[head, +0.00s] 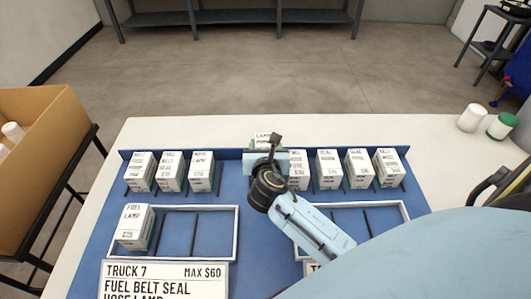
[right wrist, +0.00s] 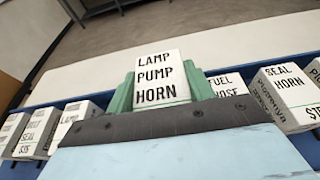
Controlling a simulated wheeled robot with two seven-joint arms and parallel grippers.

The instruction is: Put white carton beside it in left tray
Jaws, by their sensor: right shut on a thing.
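My right gripper (head: 265,148) is shut on a white carton (right wrist: 160,80) labelled LAMP PUMP HORN, at the back row on the blue board. In the right wrist view its green fingers clasp the carton's sides; the arm hides most of it in the head view, and I cannot tell whether it is lifted clear. The left tray (head: 237,230) is white-rimmed with dividers. A white carton labelled FUEL LAMP (head: 132,226) stands in its left compartment; the compartments to its right are empty. My left gripper is not in view.
Other white cartons stand in the back row, left (head: 171,170) and right (head: 328,168) of my gripper. A right tray (head: 405,209) lies partly under my arm. A sign (head: 163,281) reads TRUCK 7, MAX $60.

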